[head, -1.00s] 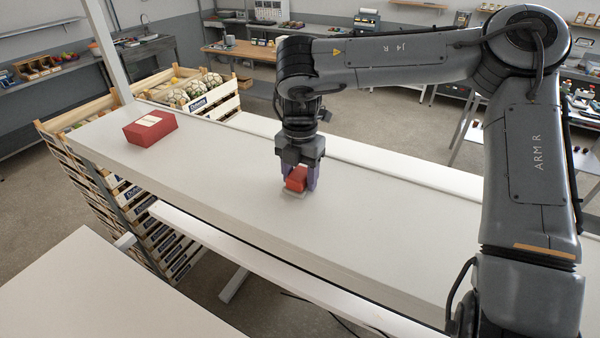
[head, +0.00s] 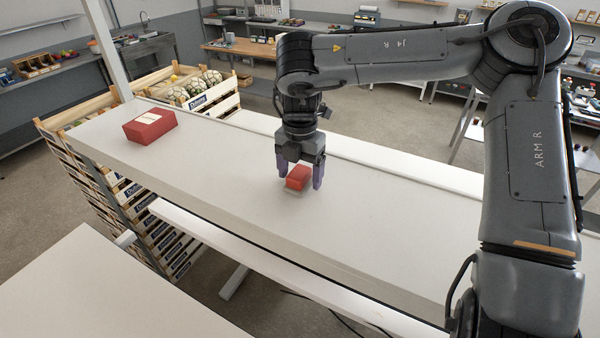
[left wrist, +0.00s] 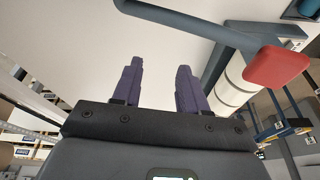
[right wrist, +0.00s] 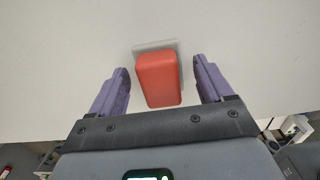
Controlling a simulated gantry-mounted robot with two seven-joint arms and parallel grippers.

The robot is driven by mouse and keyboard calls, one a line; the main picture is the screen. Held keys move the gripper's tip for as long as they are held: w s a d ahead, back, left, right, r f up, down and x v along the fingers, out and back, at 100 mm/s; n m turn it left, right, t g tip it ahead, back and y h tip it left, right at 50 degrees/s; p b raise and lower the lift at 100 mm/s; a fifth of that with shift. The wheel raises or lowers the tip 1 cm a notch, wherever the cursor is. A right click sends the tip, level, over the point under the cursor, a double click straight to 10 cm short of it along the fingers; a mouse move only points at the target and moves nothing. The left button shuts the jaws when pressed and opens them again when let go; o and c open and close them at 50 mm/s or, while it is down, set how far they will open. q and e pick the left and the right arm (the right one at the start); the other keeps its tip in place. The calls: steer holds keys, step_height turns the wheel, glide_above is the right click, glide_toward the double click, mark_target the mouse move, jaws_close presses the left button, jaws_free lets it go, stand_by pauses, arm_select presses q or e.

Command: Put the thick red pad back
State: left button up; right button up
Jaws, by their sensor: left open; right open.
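The thick red pad (head: 298,178) rests on a thin grey piece (head: 291,191) on the white bench. My right gripper (head: 300,186) is open around the pad, a finger on each side. In the right wrist view the red pad (right wrist: 159,80) stands between the two purple fingers with a gap on both sides. The grey piece (right wrist: 150,47) shows past its far edge. My left gripper (left wrist: 160,85) is open and empty; it is not in the head view.
A red box (head: 149,129) with a pale label lies at the bench's far left end. The white bench (head: 225,165) is clear between it and the pad. Stacked crates (head: 125,190) stand beside the bench. A white surface (head: 90,290) is at front left.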

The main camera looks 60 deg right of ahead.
mark_target(299, 170)
step_height(299, 170, up, 12)
stand_by(0.5)
steer(key=shift+f, duration=0.1)
steer(key=shift+w, duration=0.1)
